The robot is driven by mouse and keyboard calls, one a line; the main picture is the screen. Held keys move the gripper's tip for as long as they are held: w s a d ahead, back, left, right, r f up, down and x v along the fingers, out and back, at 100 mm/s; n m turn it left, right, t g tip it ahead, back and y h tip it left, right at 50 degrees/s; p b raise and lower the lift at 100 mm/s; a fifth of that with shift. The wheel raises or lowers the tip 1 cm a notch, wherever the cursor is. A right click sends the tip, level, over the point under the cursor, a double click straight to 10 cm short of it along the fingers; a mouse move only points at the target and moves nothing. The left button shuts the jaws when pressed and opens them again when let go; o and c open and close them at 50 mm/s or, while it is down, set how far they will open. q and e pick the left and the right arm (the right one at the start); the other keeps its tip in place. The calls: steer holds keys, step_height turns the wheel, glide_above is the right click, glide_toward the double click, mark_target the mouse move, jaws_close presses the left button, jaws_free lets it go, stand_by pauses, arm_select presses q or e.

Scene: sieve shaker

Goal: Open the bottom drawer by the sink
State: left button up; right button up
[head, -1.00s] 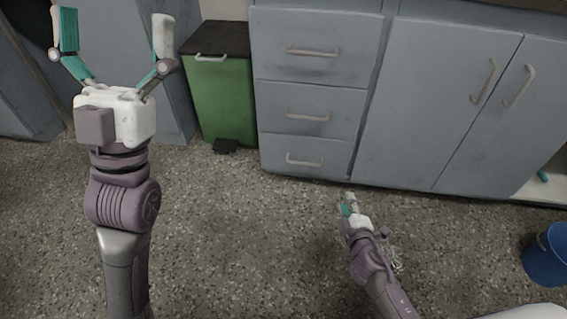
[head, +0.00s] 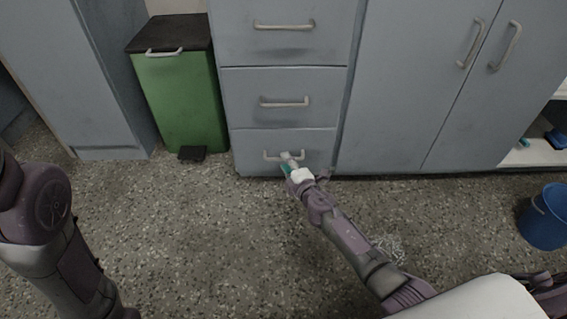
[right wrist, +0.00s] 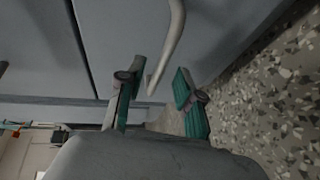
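The bottom drawer (head: 315,141) is the lowest of a stack of grey-blue drawers and looks closed, flush with the cabinet. Its pale bar handle (head: 268,157) is partly hidden by my right gripper (head: 287,161), which is at the handle's right part. In the right wrist view, the two teal fingers of my right gripper (right wrist: 158,88) are apart. The end of the handle (right wrist: 172,45) reaches between the fingertips, with no clear contact on either side. My left gripper is outside the head view; only part of my left arm shows at the left edge.
A green pedal bin (head: 182,100) with a dark lid stands left of the drawers. A double-door cupboard (head: 405,100) is to their right, and a blue bucket (head: 545,218) stands at the far right.

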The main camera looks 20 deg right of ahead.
steer(key=shift+b+x, duration=0.4)
steer(key=shift+x, duration=1.05)
steer(key=shift+c, duration=0.4)
jaws_close()
